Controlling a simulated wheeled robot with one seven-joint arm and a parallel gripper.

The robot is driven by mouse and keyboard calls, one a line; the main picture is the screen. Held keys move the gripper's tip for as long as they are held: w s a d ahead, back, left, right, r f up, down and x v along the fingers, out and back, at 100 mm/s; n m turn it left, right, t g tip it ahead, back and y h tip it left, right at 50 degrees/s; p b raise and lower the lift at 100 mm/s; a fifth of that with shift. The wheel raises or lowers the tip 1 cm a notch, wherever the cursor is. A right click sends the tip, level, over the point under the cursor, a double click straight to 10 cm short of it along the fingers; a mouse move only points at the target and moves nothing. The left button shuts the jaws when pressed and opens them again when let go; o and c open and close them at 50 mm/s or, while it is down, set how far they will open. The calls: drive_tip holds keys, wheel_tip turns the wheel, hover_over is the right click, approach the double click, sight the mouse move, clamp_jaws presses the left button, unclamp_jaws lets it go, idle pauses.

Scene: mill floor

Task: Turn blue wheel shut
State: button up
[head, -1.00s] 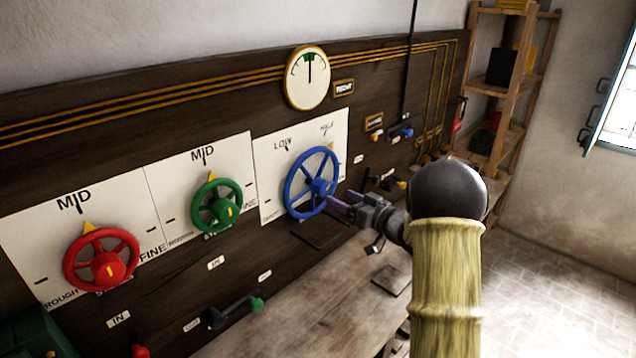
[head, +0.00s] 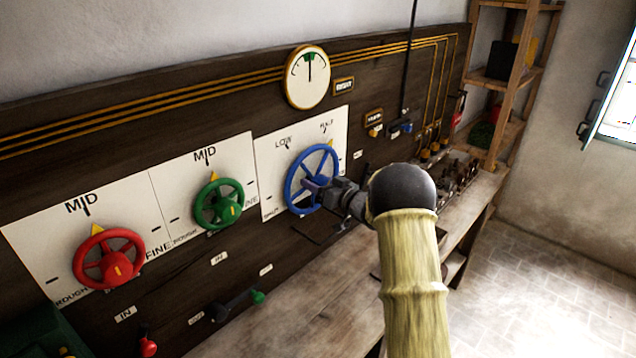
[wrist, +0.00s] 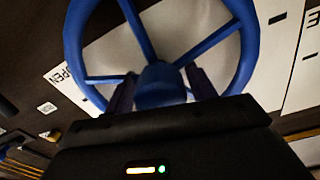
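The blue wheel (head: 290,190) is mounted on a white plate on the dark panel, with a yellow pointer near its upper right rim, close to the HALF mark. My gripper (head: 318,188) is at its hub, coming from the right. In the wrist view the blue wheel (wrist: 243,50) fills the upper middle. There my gripper (wrist: 162,92) has its two dark fingers spread, one on each side of the blue hub (wrist: 160,82). Whether the fingers touch the hub is hard to tell. In the head view the fingertips are partly hidden by the hand.
A green wheel (head: 210,215) and a red wheel (head: 92,270) stand to the left on the same panel. A round gauge (head: 307,77) hangs above. A wooden bench (head: 300,310) runs below, and small levers (head: 405,127) sit to the right.

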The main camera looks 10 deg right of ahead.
drive_tip(key=c, duration=0.7)
